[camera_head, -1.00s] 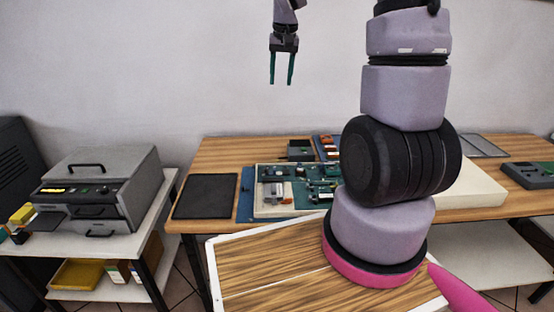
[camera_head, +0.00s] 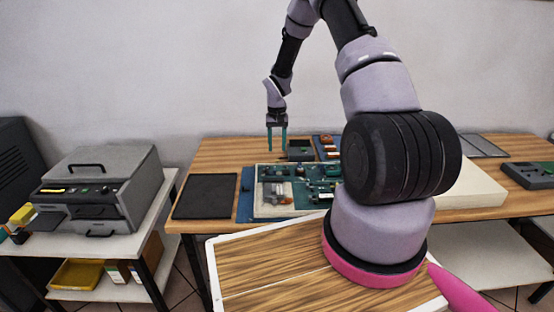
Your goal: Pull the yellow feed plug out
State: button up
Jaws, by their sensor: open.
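My gripper (camera_head: 277,149) is open and empty, with its two teal fingers pointing down. In the picture it is over the back part of the wooden bench, above the green circuit board (camera_head: 320,180). It is clear of everything it appears over. A small yellow block (camera_head: 22,214) is at the far left, beside the grey machine (camera_head: 97,190), with small red and green bits near it. I cannot tell whether this block is the yellow feed plug. No yellow plug can be made out on the board, and my arm hides part of its right side.
The wooden bench (camera_head: 222,153) holds a black mat (camera_head: 205,196), a dark open box (camera_head: 300,150) behind the board and a grey device (camera_head: 530,174) at right. A yellow tray (camera_head: 77,273) lies on the left stand's lower shelf. Bare bench shows behind the mat.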

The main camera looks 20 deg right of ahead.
aim_at(277, 160)
notch_tip(277, 160, down, 6)
jog(key=shift+f, duration=0.2)
jog(key=shift+c, duration=0.3)
grip_shut()
